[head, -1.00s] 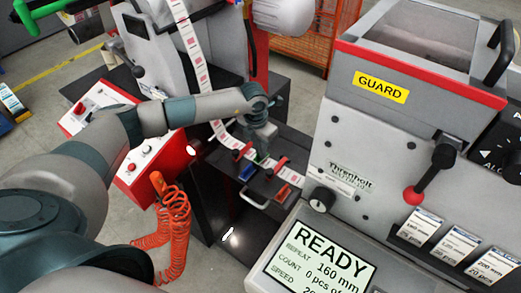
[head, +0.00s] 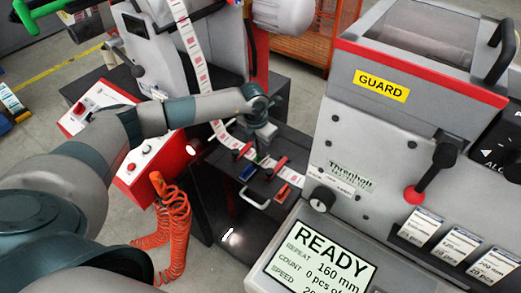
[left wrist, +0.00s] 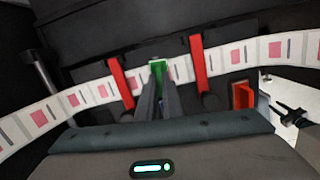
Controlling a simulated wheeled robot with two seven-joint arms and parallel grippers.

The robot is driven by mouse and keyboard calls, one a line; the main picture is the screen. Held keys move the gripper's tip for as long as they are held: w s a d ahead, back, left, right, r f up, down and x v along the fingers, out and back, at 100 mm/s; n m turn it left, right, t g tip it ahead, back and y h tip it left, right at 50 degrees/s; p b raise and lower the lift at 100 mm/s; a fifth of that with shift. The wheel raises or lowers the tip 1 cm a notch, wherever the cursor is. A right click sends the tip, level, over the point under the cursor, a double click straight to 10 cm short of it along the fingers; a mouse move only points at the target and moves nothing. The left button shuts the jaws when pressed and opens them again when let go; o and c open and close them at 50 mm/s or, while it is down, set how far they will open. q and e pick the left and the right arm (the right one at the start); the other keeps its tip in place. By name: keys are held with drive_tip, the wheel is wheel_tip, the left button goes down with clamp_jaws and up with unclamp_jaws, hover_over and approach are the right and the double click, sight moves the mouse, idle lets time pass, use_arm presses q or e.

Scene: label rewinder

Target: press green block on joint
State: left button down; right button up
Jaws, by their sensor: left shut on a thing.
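The green block (left wrist: 158,65) is between the fingertips of my left gripper (left wrist: 156,88), which is shut on it. In the left wrist view the block lies over the label strip (left wrist: 222,57), between two red clamps (left wrist: 120,83) (left wrist: 199,63). In the head view my left gripper (head: 262,148) points down at the dark splicing table (head: 290,145), and the block is mostly hidden there. The joint in the strip cannot be made out; the block and fingers cover that stretch. I cannot tell whether the block touches the strip. My right gripper is not in view.
A blue piece (head: 248,172) and a metal handle (head: 256,197) are close to the gripper, on the near side. The grey machine with the GUARD label (head: 381,86) stands at right. A red control box (head: 148,165) and coiled orange hose (head: 172,215) are at left.

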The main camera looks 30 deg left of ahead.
use_arm(q)
drive_tip(key=shift+f, duration=0.25)
drive_tip(key=shift+f+b, duration=0.15)
drive_tip(key=shift+b, duration=0.15)
idle(0.8)
drive_tip(key=shift+r+p, duration=1.25)
drive_tip(key=shift+r, duration=1.3)
drive_tip(key=shift+r, duration=0.1)
drive_tip(key=shift+r+p, duration=0.2)
drive_tip(key=shift+p, duration=0.1)
drive_tip(key=shift+r+p, duration=0.4)
drive_tip(key=shift+r, duration=0.8)
